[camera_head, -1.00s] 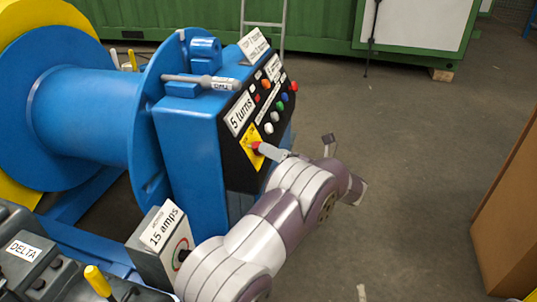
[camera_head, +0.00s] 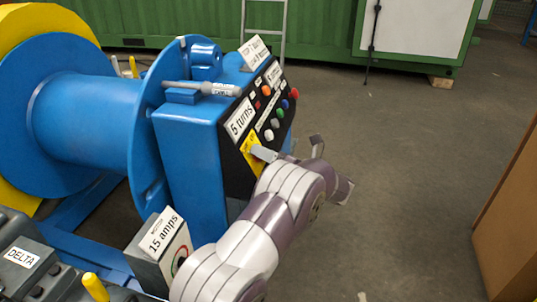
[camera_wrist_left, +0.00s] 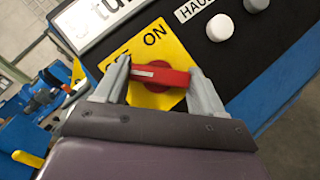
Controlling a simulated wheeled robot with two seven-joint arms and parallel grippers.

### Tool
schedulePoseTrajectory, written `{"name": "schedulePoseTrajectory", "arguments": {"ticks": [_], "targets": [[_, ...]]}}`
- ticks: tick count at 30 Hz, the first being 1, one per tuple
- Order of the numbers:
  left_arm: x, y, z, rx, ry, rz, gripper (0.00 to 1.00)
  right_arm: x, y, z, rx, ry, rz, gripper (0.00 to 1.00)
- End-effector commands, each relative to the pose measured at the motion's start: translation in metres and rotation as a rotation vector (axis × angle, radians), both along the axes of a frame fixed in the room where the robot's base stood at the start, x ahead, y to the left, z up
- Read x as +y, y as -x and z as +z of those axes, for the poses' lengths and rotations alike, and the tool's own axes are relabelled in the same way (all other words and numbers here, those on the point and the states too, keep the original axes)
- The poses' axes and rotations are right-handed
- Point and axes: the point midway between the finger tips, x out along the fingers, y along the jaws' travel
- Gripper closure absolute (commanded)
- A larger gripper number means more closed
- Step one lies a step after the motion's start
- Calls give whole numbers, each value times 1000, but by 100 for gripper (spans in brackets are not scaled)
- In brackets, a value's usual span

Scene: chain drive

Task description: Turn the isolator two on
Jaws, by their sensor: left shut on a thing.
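The isolator is a red rotary handle (camera_wrist_left: 160,77) on a yellow plate (camera_wrist_left: 168,42) marked ON, with a second word partly hidden by a finger. In the wrist view the handle lies nearly level, with a pale stripe on its left part. My left gripper (camera_wrist_left: 152,82) is shut on it, one grey finger at each end. The left gripper (camera_head: 263,153) covers the red handle there. My right gripper is not in view.
The black panel (camera_head: 237,165) has several coloured buttons above the isolator and a "5 turns" label (camera_head: 240,119). A blue drum (camera_head: 85,115) stands to the left. A "15 amps" box (camera_head: 150,268) is below. The floor (camera_head: 410,150) to the right is open.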

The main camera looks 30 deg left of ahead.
Motion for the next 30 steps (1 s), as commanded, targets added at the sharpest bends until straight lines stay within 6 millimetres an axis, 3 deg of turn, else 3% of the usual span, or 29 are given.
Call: {"name": "schedulePoseTrajectory", "arguments": {"ticks": [14, 30], "targets": [[0, 2, 10, 291, 70, -150, 61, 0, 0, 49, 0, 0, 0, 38], [2, 3, 16, 739, 179, -379, 61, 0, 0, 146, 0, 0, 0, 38]]}}
